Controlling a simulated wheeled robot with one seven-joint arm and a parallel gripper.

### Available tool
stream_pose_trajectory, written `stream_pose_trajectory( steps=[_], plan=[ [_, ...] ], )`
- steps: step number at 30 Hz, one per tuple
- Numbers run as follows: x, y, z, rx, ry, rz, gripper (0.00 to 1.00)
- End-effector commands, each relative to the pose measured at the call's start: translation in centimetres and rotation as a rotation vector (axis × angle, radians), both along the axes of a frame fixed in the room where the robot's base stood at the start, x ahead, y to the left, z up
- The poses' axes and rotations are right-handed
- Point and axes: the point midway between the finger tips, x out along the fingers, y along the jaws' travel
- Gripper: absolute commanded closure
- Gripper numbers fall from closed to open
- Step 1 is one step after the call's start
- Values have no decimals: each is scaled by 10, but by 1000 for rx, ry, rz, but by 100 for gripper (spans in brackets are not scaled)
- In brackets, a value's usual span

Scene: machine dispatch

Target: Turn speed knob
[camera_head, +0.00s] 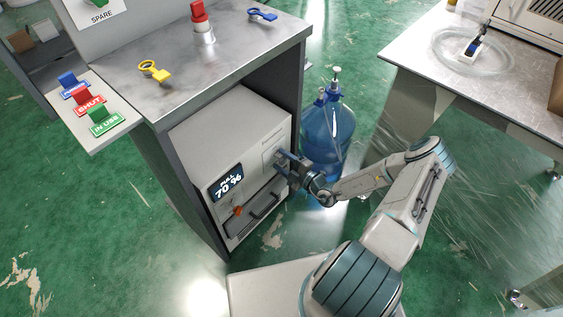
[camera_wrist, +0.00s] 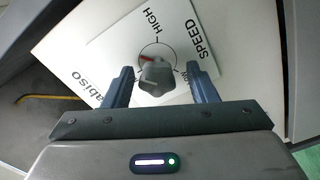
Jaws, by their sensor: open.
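The speed knob (camera_wrist: 157,77) is a dark grey lobed knob on a white plate marked HIGH and SPEED in the wrist view. A red mark shows at its upper left edge, and the lower lettering is partly covered. My gripper (camera_wrist: 160,80) is open, with one blue-grey finger on each side of the knob; contact cannot be told. In the head view my gripper (camera_head: 284,165) is at the right part of the front of the white machine (camera_head: 225,155), and it hides the knob there.
The machine sits inside a grey cabinet under a metal top (camera_head: 210,65). An orange-red knob (camera_head: 238,211) and a dark handle (camera_head: 264,206) are lower on its front. A blue water bottle (camera_head: 328,135) stands just behind my gripper. A table (camera_head: 455,75) is at the right.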

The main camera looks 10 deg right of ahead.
Motion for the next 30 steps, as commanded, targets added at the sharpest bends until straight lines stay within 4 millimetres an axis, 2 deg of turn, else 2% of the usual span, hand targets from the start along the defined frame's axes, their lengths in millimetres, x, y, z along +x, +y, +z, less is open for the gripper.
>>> stream_pose_trajectory(
  steps=[4, 8, 21, 30],
  plan=[
    [-3, -4, 1, -1, -1, -2, 48],
    [-17, -14, 2, -1, -2, -4, 48],
    [-94, -67, 1, 0, 0, 1, 48],
    [-113, -80, 0, 1, 1, 4, 48]
  ],
)
